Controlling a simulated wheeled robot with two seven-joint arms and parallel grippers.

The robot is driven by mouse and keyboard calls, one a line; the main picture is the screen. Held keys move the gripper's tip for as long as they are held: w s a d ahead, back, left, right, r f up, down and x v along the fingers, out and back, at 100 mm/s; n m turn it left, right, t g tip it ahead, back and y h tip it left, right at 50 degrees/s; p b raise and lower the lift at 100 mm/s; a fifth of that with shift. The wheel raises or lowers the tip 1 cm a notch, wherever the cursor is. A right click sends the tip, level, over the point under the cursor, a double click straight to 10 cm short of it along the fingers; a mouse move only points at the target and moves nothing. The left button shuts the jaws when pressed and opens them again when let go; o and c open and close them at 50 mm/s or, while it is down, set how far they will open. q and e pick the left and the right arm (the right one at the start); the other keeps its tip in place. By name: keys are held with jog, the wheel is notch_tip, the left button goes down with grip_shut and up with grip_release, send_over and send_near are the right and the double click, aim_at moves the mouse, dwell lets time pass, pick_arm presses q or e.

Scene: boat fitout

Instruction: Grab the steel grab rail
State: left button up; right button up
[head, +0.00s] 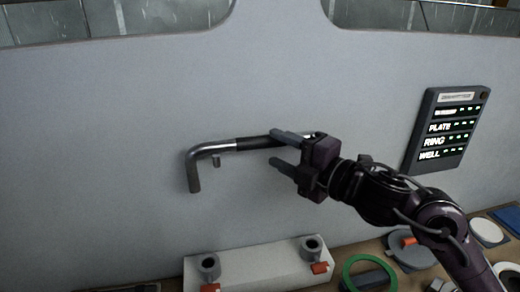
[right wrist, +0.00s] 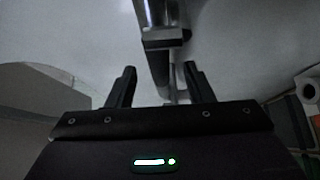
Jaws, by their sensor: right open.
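The steel grab rail (head: 212,149) runs level along the pale wall, with a bent-down left end and a dark sleeve at its middle. Its right end is partly hidden behind my right gripper. My right gripper (head: 275,148) is open at the right part of the rail, one finger overlapping the dark sleeve and the other below it. In the right wrist view, the rail (right wrist: 154,62) runs between and beyond the open fingers (right wrist: 160,70); I cannot tell whether they touch it. My left gripper is not in view.
A white block (head: 255,268) with two dark round sockets and orange tabs stands below the rail. A green ring (head: 348,275) and other round parts lie on the bench to the right. A dark label panel (head: 448,130) is on the wall at right. Wall left of the rail is clear.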

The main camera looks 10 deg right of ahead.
aim_at(266, 144)
jog(key=shift+w+a+r, duration=0.15)
jog(key=shift+a+r, duration=0.05)
jog(key=p+x, duration=0.2)
jog(key=x, duration=0.2)
jog(key=shift+w+a+p, duration=0.15)
jog(key=shift+a+p, duration=0.05)
jog(key=shift+p, duration=0.1)
jog(key=shift+w+a+f, duration=0.1)
jog(key=shift+w+a, duration=0.05)
jog(key=shift+w, duration=0.05)
jog(key=shift+s, duration=0.15)
jog(key=shift+c, duration=0.7)
grip_shut()
